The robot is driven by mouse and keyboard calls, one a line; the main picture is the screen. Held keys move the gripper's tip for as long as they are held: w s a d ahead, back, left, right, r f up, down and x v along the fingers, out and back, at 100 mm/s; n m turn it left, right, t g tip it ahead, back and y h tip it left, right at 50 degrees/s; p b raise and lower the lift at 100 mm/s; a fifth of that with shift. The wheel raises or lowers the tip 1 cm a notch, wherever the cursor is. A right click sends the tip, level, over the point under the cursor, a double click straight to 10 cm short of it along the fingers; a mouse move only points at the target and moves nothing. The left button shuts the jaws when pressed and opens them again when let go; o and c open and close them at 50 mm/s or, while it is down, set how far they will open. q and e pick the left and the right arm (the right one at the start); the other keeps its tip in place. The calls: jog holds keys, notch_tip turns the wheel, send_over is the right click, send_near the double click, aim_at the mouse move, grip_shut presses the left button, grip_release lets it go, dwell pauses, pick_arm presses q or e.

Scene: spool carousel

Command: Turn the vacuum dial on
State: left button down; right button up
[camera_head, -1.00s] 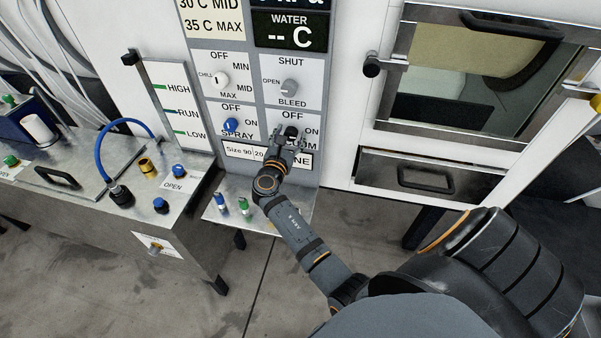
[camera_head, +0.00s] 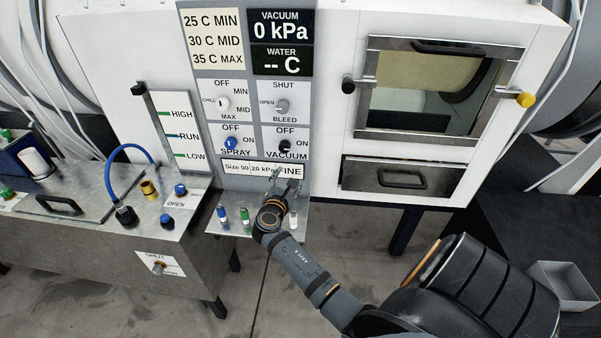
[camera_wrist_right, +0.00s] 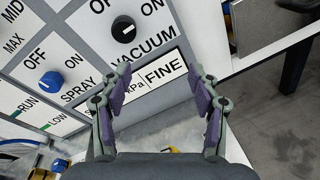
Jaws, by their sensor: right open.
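The vacuum dial (camera_head: 285,146) is a black knob on the grey control panel, at the lower right above the word VACUUM. In the right wrist view the dial (camera_wrist_right: 123,29) is in full sight, and its pale mark seems to lie on the side towards ON. The vacuum display (camera_head: 281,27) reads 0 kPa. My right gripper (camera_head: 283,181) is just below the dial, in front of the FINE label. My left gripper is not in view.
The blue spray dial (camera_head: 231,144) is left of the vacuum dial, and the grey bleed dial (camera_head: 282,104) is above it. A small shelf (camera_head: 222,229) with coloured pegs juts out below the panel. A windowed door (camera_head: 430,90) and drawer (camera_head: 400,178) are to the right.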

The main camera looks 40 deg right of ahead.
jog(key=s+a+f+m+g+y, duration=0.2)
jog(key=s+a+f+m+y, duration=0.1)
jog(key=s+f+m, duration=0.2)
jog(key=s+a+f+m+g+y, duration=0.2)
jog(key=s+a+f+m+y, duration=0.1)
jog(key=s+f+m, duration=0.2)
jog(key=s+m, duration=0.2)
jog(key=s, duration=0.1)
jog(key=shift+s+f+b, duration=0.3)
jog(key=shift+s+f, duration=0.05)
jog(key=shift+f, duration=0.05)
jog(key=shift+d, duration=0.1)
jog(key=s+a+f+m+g+y+b, duration=0.1)
jog(key=s+f, duration=0.2)
jog(key=f, duration=0.7)
jog(key=s+a+f+y, duration=0.2)
jog(key=s+f, duration=0.2)
jog(key=f, duration=0.5)
jog(key=s+a+f+m+g+y+b, duration=0.1)
jog(key=s+f, duration=0.2)
jog(key=f, duration=0.7)
jog(key=s+a+f+m+g+y, duration=0.1)
jog(key=s+f+m, duration=0.1)
jog(key=s+f, duration=0.5)
jog(key=s+a+f+m+g+y+b, duration=0.1)
jog(key=s+f, duration=0.6)
jog(key=s, duration=0.8)
jog(key=shift+s+a+m, duration=0.2)
jog(key=shift+a+m, duration=0.35)
jog(key=shift+m, duration=0.45)
